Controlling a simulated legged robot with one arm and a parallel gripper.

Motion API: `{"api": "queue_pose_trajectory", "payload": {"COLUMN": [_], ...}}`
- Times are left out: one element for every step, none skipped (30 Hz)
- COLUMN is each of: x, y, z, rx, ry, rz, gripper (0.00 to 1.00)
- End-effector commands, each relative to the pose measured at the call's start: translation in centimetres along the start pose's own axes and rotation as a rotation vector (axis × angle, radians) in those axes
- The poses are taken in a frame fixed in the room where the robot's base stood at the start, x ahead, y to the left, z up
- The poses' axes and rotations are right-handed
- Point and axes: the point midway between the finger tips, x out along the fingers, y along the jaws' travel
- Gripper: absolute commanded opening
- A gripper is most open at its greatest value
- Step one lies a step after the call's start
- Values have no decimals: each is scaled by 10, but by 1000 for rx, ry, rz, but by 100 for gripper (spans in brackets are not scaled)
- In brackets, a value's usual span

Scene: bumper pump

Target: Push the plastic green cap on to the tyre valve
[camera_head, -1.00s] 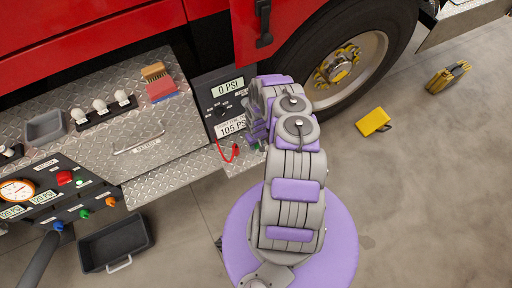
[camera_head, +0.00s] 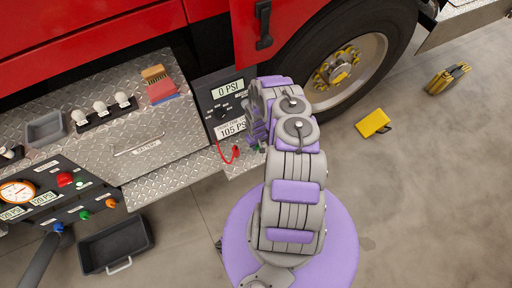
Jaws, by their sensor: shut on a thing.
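My gripper (camera_head: 257,122) is at the right edge of the pump box, in front of the tyre. Its fingers are mostly hidden by my own arm. A small green thing (camera_head: 257,149), likely the green cap, shows just below the fingers; I cannot make out how it sits in them. The tyre (camera_head: 350,70) with its grey wheel and yellow hub (camera_head: 337,68) is beyond my arm. The tyre valve cannot be made out.
The pump box (camera_head: 220,95) reads 0 PSI and 105 PSI, with a red hose (camera_head: 230,157) below it. A metal step (camera_head: 150,140) is at left, a black bin (camera_head: 115,243) on the floor. The floor between is clear.

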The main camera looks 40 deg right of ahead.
Motion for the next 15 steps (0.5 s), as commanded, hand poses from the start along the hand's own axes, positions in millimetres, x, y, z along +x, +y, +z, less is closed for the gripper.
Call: {"api": "queue_pose_trajectory", "payload": {"x": [-4,-6,-8,-10,-12,-14,-16,-17,-20,-21,-23,-25,-26,-28,-30], "y": [0,0,0,0,0,0,0,0,0,0,0,0,0,0,0], "z": [0,0,0,0,0,0,0,-1,-1,-1,-1,-1,-1,-1,-1], "rx": [0,0,0,0,0,0,0,0,0,0,0,0,-1,-1,-1], "ry": [0,1,1,0,0,1,1,1,1,1,1,1,1,1,1], "rz": [0,0,0,0,0,0,0,0,0,0,1,1,1,1,1], "gripper": [0,0,0,0,0,0,0,0,0,0,0,0,0,0,0]}}
